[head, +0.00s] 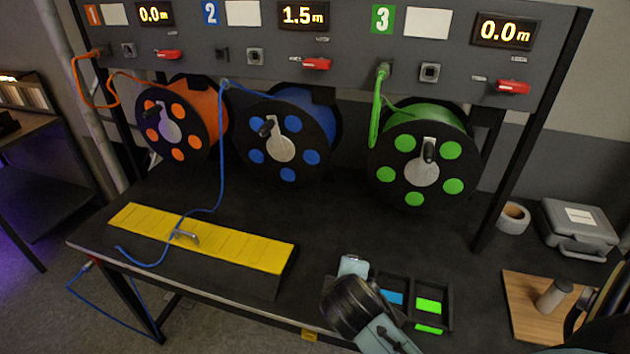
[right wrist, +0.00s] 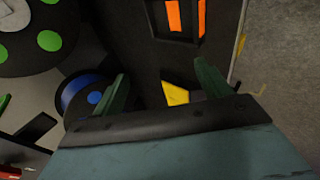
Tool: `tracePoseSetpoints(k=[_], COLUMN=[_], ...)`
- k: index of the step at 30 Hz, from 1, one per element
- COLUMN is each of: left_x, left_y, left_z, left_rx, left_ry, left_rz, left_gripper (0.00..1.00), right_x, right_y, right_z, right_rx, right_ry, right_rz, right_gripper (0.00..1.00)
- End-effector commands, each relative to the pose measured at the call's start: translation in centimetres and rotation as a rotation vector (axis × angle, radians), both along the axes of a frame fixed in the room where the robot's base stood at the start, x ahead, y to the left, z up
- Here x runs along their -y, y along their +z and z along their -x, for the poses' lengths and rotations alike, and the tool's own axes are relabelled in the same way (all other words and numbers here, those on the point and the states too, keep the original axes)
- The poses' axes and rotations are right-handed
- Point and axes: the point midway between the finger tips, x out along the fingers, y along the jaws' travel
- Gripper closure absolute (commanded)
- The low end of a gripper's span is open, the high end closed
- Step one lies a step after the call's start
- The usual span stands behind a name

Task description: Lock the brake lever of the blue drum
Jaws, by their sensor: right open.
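The blue drum (head: 318,118) hangs under the panel in the middle, with a black flange, blue round holes and a crank handle. Its brake lever (head: 317,64) is a small red lever lying roughly level on the panel above it, below the 1.5 m display (head: 303,15). Blue cable (head: 221,150) runs from the drum down to the table and across the yellow strip (head: 140,220). My right gripper (right wrist: 165,85) is open and empty in the right wrist view; in the head view my right arm is over the table front, well away from the lever. My left gripper is not in view.
The orange drum (head: 205,100) and green drum (head: 440,112) flank the blue one, with red levers (head: 168,54) (head: 513,87) above. A compartment tray (head: 447,312) is beside my right arm. A tape roll (head: 513,218) and grey case (head: 580,228) stand right.

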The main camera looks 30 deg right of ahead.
Motion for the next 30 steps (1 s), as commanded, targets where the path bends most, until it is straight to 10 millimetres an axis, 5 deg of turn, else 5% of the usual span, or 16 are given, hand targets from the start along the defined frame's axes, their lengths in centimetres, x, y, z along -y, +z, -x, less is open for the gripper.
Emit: tracePoseSetpoints(k=[5,10,15,18,24,30], left_x=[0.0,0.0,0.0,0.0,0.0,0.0], left_y=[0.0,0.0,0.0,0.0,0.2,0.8], left_z=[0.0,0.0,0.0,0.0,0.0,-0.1], left_rx=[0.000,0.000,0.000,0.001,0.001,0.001], left_ry=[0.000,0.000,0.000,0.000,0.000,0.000], left_rz=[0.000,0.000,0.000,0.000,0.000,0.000], left_gripper=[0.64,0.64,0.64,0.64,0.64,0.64], right_x=[2.5,3.6,2.7,2.0,1.8,4.2], right_y=[5.5,14.6,23.0,26.1,28.4,29.7], right_z=[-7.3,-14.7,-19.0,-20.2,-21.3,-23.2], right_rx=[-0.002,-0.149,-0.382,-0.495,-0.586,-0.590], right_ry=[0.169,0.291,0.290,0.265,0.240,0.239], right_rz=[0.468,1.107,1.603,1.772,1.884,1.884], right_gripper=[0.24,0.24,0.24,0.24,0.24,0.24])
